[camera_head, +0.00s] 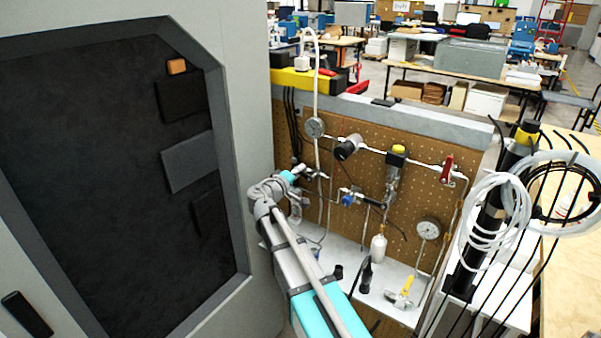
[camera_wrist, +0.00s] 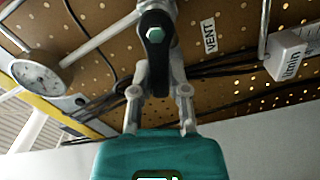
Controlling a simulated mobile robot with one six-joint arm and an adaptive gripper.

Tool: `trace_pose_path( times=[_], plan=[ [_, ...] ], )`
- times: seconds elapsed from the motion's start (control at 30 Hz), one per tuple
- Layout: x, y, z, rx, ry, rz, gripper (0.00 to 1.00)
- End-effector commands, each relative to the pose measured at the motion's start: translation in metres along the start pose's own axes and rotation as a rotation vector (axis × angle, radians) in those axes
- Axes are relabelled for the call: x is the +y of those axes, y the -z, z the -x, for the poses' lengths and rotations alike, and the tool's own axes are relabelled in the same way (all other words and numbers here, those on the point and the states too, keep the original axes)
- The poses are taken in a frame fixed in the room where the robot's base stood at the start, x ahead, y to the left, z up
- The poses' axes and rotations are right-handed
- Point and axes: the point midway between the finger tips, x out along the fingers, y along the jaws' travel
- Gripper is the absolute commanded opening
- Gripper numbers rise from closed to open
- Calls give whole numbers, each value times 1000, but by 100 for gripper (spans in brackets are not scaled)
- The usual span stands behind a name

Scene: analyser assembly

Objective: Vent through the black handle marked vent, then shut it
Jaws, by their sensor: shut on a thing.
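The black vent handle (camera_wrist: 155,42) has a green nut and shows in the upper middle of the wrist view, on a metal valve in front of the pegboard. A white label reading VENT (camera_wrist: 209,36) is just right of it. My gripper (camera_wrist: 160,92) reaches up to the handle, with its fingers on either side of the handle's lower end, shut on it. In the head view my gripper (camera_head: 294,174) is at the left part of the panel; my arm and wrist hide the handle there.
A pressure gauge (camera_wrist: 38,76) is left of the handle and a white box marked l/min (camera_wrist: 287,56) is right. Pipes cross the pegboard (camera_head: 405,235). A red handle (camera_head: 447,168) and a blue one (camera_head: 347,200) are further right. A shelf below holds tools, including a hammer (camera_head: 400,295).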

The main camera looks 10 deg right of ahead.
Motion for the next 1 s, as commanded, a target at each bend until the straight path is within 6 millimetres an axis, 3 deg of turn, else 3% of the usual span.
trace_pose_path(
  times=[0.4,1.0],
  plan=[
    [-14,-2,0,0,2,290,0],
    [-16,-3,0,0,2,356,0]
  ],
)
